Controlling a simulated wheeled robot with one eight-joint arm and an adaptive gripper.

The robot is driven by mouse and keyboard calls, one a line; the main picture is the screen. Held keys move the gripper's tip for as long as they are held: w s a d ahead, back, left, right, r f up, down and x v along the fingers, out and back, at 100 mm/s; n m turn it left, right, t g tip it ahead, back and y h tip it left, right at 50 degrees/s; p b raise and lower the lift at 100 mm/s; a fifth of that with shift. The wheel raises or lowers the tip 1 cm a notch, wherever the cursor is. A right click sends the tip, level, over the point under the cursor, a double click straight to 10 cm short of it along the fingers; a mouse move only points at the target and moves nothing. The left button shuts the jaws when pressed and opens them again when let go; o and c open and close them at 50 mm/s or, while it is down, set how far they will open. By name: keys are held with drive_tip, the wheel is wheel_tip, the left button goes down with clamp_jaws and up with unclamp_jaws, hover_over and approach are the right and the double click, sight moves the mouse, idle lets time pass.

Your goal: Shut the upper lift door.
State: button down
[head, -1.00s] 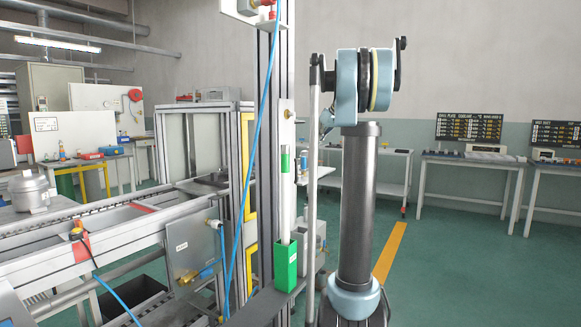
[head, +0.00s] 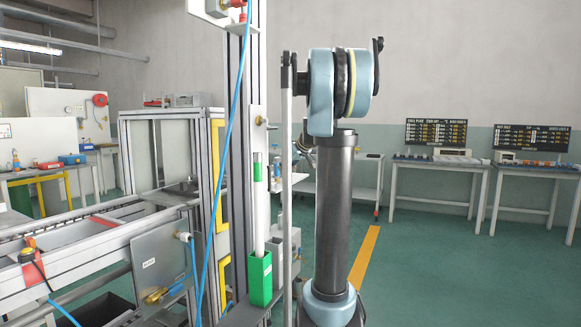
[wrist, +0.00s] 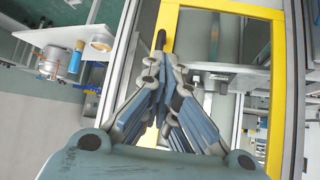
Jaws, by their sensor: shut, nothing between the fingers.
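A yellow-framed lift door (wrist: 172,18) fills much of the wrist view, with an open middle through which grey machine parts show. In the head view a narrow strip of yellow frame (head: 216,200) shows behind the metal posts; I cannot tell from there how far the door is open. My gripper (wrist: 165,66) is shut and empty in the wrist view. Its fingertips are over the frame's left bar, beside a dark upright piece (wrist: 161,38); I cannot tell whether they touch. The gripper is hidden in the head view.
A tall metal post (head: 236,150) with a blue hose stands left of my arm. A green holder (head: 260,278) is fixed low on it. The conveyor (head: 80,235) runs off to the left. Benches with display boards (head: 437,133) stand at the back right, with open floor before them.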

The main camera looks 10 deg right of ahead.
drive_tip(key=w+a+f, duration=0.2)
drive_tip(key=w+a, duration=0.1)
drive_tip(key=w, duration=0.2)
drive_tip(key=shift+w+f, duration=0.15)
drive_tip(key=shift+w, duration=0.15)
